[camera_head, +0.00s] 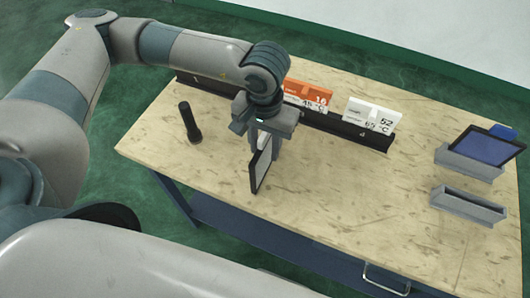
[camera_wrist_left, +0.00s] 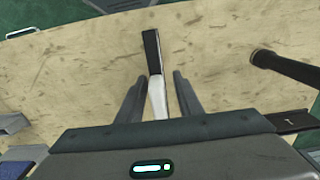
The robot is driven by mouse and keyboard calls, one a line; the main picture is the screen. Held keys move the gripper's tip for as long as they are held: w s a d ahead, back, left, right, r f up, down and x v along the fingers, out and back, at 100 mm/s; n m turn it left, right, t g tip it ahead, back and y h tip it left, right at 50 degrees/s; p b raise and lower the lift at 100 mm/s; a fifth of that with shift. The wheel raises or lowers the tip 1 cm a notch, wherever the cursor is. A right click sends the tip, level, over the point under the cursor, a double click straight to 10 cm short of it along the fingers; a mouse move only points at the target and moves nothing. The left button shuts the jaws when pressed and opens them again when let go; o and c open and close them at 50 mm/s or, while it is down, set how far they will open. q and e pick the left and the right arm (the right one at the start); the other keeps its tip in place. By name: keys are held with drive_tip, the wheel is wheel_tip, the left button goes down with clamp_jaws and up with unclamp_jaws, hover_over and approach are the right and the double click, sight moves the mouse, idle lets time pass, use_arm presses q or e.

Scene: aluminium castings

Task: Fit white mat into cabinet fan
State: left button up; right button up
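The white mat (camera_head: 261,169) is a thin upright panel with a dark edge and a pale face, below my left gripper (camera_head: 264,145). In the left wrist view the white mat (camera_wrist_left: 151,48) shows nearly edge-on, black at its far end and white between the fingers. Whether the panel's lower edge touches the table is unclear. I cannot identify the cabinet fan for certain; an empty grey slotted holder (camera_head: 468,206) stands at the table's right. My right gripper is out of view.
Behind the empty holder, another grey holder (camera_head: 468,163) bears a dark-framed blue panel (camera_head: 486,148). A black rail (camera_head: 343,129) along the back carries an orange card (camera_head: 308,93) and a white card (camera_head: 372,112). The table's middle right is clear.

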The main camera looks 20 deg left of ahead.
sight(265, 139)
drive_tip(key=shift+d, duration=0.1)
use_arm(q)
clamp_jaws()
drive_tip(key=shift+r, duration=0.15)
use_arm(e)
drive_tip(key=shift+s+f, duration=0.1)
